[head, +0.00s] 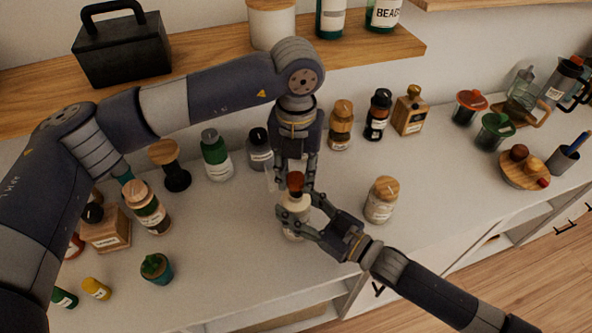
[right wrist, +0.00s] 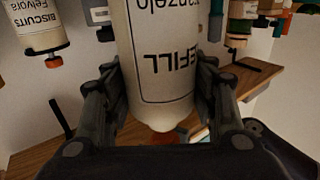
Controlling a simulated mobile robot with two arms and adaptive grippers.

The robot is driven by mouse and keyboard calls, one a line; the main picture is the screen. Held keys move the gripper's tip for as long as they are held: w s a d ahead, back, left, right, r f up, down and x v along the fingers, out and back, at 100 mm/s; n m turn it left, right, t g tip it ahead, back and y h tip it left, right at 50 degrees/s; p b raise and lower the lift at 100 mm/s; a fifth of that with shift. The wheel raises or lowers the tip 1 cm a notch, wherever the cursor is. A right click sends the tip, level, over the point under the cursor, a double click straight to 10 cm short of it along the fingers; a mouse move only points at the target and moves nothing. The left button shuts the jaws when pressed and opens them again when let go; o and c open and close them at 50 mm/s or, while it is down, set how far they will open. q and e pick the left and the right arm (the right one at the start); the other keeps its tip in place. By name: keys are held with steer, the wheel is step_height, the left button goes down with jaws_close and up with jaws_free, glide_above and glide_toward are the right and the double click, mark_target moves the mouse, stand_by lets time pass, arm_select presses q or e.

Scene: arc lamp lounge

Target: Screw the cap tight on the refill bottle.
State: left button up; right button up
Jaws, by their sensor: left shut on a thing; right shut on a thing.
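The refill bottle (head: 294,222) is a pale cream bottle standing upright on the white counter. Its "REFILL" label appears upside down in the right wrist view (right wrist: 172,60). A reddish-brown cap (head: 296,182) is at the bottle's mouth; how far it is threaded cannot be told. My left gripper (head: 293,177) comes down from above and is shut on the cap. My right gripper (head: 303,212) comes in from the front right and is shut around the bottle's body, one finger on each side. The bottle's neck is mostly hidden by the fingers.
A jar with a wooden lid (head: 382,200) stands close to the right of the bottle. Several bottles stand behind, including a green one (head: 215,158) and an amber one (head: 340,127). Counter between plant and bottle is clear.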

mark_target(296, 214)
arm_select(q)
steer(key=shift+f, duration=0.9)
steer(key=shift+f, duration=0.55)
